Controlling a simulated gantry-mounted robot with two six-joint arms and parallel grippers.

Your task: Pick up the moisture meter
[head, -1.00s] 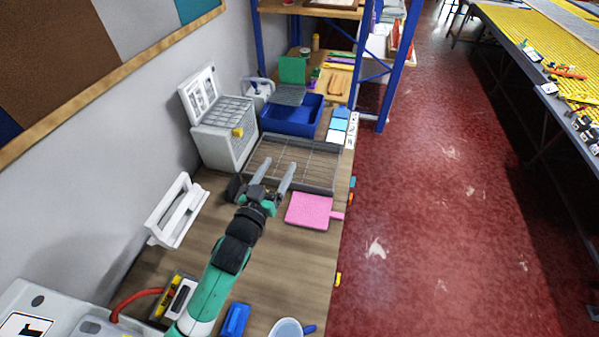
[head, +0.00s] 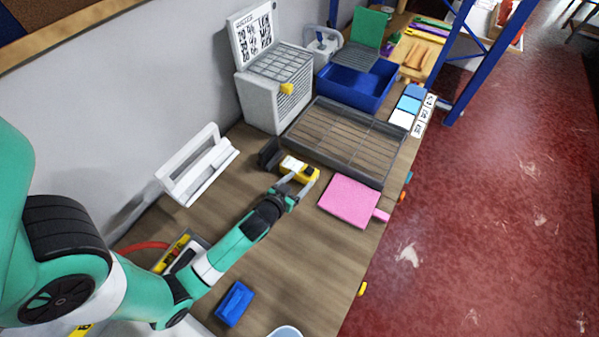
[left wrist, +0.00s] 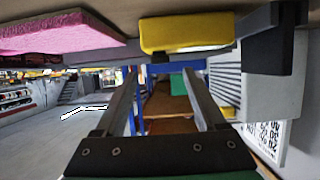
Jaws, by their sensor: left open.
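The moisture meter looks to be the yellow device with a white face (head: 311,175), lying on the wooden bench in front of the wire rack. In the left wrist view its yellow body (left wrist: 188,32) shows just past the fingertips, against the bench at the top of the picture. My left gripper (head: 293,187) is open and empty, close to the meter on its near side. In the left wrist view its two fingers (left wrist: 158,74) stand apart with nothing between them. Whether a fingertip touches the meter I cannot tell. My right gripper is not in view.
A black block (head: 269,153) stands close left of the meter. A pink pad (head: 350,201) lies to its right. The wire rack (head: 347,140) is just behind. A white frame (head: 197,168) stands left, and a blue block (head: 234,303) lies near the front. The bench between is clear.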

